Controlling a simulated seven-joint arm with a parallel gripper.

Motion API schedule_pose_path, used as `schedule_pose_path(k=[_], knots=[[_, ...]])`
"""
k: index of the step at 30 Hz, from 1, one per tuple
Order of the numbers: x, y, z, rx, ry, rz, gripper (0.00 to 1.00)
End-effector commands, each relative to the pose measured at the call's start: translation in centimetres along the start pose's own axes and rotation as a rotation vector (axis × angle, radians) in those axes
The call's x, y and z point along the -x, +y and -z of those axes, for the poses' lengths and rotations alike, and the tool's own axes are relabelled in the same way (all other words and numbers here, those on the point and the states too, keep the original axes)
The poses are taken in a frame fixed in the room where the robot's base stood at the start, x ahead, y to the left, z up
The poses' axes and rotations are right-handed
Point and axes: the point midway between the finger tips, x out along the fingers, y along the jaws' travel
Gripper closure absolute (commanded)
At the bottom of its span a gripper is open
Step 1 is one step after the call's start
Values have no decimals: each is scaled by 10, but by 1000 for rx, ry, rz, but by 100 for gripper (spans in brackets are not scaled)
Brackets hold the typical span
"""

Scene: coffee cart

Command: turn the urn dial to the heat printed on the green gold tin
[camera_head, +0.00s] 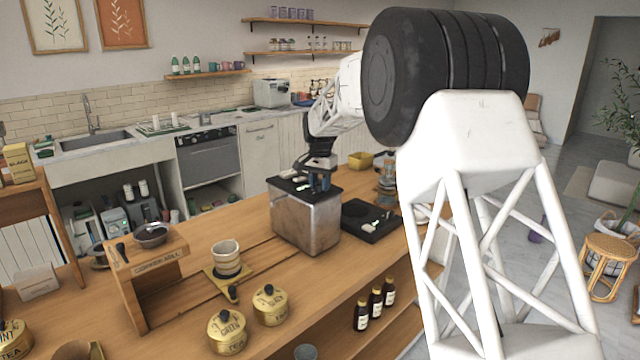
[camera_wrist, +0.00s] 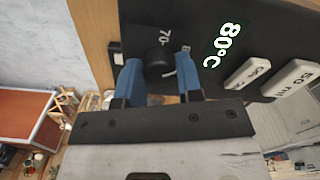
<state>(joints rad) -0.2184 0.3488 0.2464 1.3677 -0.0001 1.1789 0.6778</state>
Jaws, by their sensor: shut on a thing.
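The urn (camera_head: 306,222) is a metal box with a dark top, standing on the wooden counter. My gripper (camera_head: 319,183) reaches down onto its top. In the wrist view my blue fingers (camera_wrist: 159,78) are shut on the dark round dial (camera_wrist: 158,60), one on each side. A "70" mark shows beside the dial and another mark is partly hidden behind a finger. A glowing green-white "80°C" readout (camera_wrist: 222,45) shows on the dark panel. The green gold tin (camera_head: 227,332), labelled "GREEN TEA", stands at the counter's front; no heat print is legible on it.
Another gold tin (camera_head: 270,305) stands right of the green one. A cup (camera_head: 226,258), a wooden stand (camera_head: 145,265) and a black tray (camera_head: 370,220) are near the urn. Pale buttons (camera_wrist: 290,77) sit beside the readout. Dark bottles (camera_head: 375,303) stand on the shelf below.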

Motion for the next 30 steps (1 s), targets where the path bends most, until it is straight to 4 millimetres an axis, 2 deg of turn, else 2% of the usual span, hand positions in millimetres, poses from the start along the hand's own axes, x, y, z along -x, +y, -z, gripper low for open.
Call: schedule_pose_path(k=[2,3,7,20,30], knots=[[0,0,0,0,0,0,90],[0,0,0,0,0,0,60],[0,0,0,1,0,0,41],[5,0,0,1,1,1,41],[41,0,0,1,2,1,41]])
